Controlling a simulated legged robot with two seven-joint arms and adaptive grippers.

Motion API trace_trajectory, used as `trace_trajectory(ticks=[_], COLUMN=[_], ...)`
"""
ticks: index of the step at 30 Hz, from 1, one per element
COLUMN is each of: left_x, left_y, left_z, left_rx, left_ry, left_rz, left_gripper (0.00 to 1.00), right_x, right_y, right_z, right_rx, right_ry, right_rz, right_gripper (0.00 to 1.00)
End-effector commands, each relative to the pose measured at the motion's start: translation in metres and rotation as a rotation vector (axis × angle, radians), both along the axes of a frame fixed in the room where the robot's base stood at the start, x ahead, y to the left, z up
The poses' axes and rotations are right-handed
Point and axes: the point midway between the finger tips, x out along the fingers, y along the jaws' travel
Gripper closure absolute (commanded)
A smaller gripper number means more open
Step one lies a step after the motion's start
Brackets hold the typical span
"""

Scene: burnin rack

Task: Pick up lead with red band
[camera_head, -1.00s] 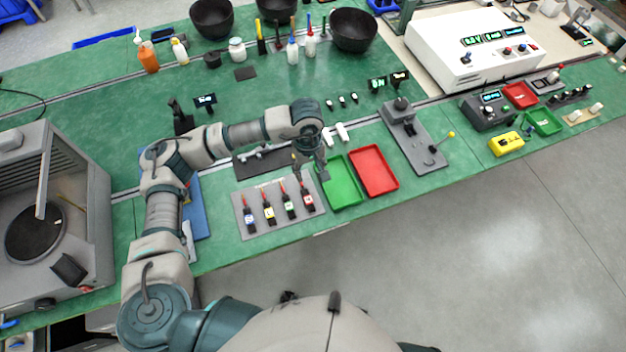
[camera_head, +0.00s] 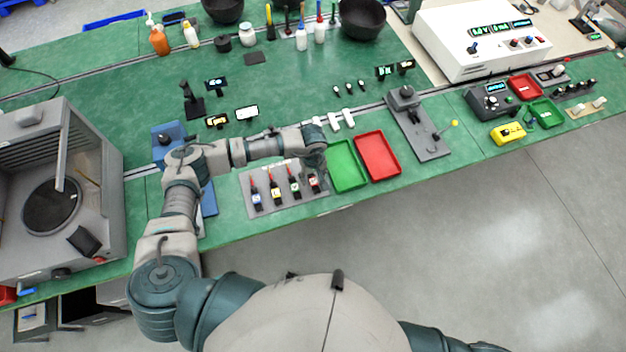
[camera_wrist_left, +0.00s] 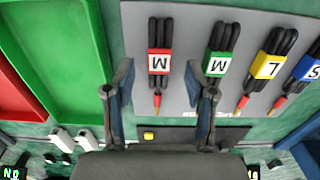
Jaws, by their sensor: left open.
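The red-band lead (camera_wrist_left: 159,62) lies on the grey board (camera_wrist_left: 185,100), its band marked with a letter, at the end of the row nearest the green tray. In the head view the red-band lead (camera_head: 314,183) is partly hidden by my gripper. My left gripper (camera_wrist_left: 160,100) is open above the board, its fingers on either side of the red-band lead and apart from it. It also shows in the head view (camera_head: 315,162). Green-band (camera_wrist_left: 221,63), yellow-band (camera_wrist_left: 267,65) and blue-band (camera_wrist_left: 306,68) leads lie beside it. My right gripper is out of view.
A green tray (camera_head: 346,184) and a red tray (camera_head: 396,172) lie just right of the board. A grey fixture with a lever (camera_head: 434,154) stands farther right. White connectors (camera_head: 335,123) lie behind the trays.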

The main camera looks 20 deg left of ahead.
Motion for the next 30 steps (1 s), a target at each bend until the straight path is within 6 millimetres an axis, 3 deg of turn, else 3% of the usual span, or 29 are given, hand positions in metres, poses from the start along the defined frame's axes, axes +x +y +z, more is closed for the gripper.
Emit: trace_trajectory(ticks=[4, 11, 14, 18, 30], left_x=[-0.001, -0.001, 0.0, 0.0, 0.0], left_y=[-0.001, -0.001, -0.001, -0.001, -0.001], left_z=[-0.016, -0.018, -0.018, -0.018, -0.015], left_rx=[-0.001, -0.002, -0.002, -0.002, -0.002], left_ry=[0.0, -0.001, -0.001, -0.001, -0.001], left_rz=[-0.002, -0.001, -0.001, -0.001, -0.001], left_gripper=[0.45, 0.45, 0.65, 1.0, 1.0], right_x=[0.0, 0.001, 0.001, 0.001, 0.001], right_y=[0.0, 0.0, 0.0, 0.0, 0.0], right_z=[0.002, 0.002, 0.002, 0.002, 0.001], right_rx=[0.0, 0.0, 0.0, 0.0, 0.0], right_ry=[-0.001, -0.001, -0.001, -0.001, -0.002], right_rz=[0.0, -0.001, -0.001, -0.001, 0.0], right_gripper=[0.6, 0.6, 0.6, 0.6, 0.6])
